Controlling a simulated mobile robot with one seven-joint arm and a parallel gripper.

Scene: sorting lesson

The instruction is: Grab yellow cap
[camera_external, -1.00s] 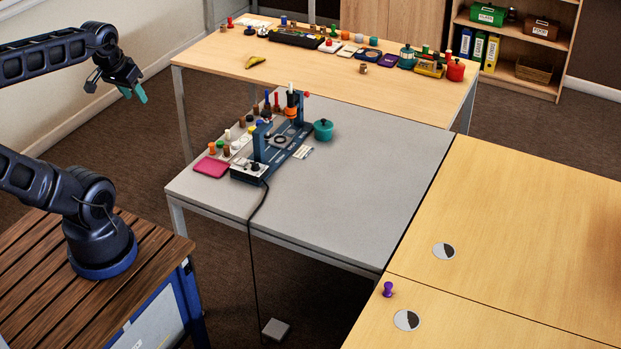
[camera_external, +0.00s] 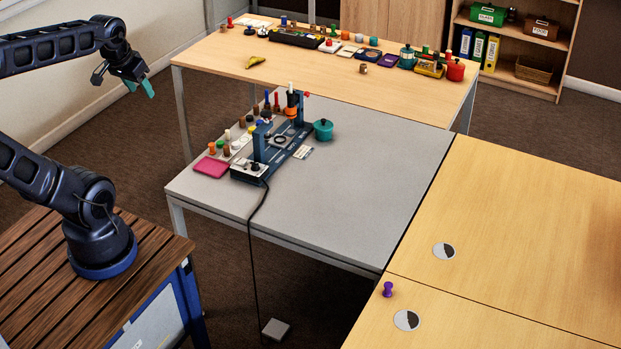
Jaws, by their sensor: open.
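My gripper (camera_external: 140,87) has teal fingertips and hangs open and empty in the air at the upper left, over the floor. It is well apart from the grey table (camera_external: 350,200). A row of small coloured caps or pegs (camera_external: 227,150) stands on the grey table, left of a blue device (camera_external: 275,155). Orange, white, green, brown, red and dark tops show there. They are too small for me to tell surely which one is the yellow cap.
A pink pad (camera_external: 211,167) and a teal pot (camera_external: 323,130) flank the device. Its cable (camera_external: 252,260) drops to the floor. The wooden table behind holds a banana (camera_external: 254,62) and several small things. The grey table's front half is clear.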

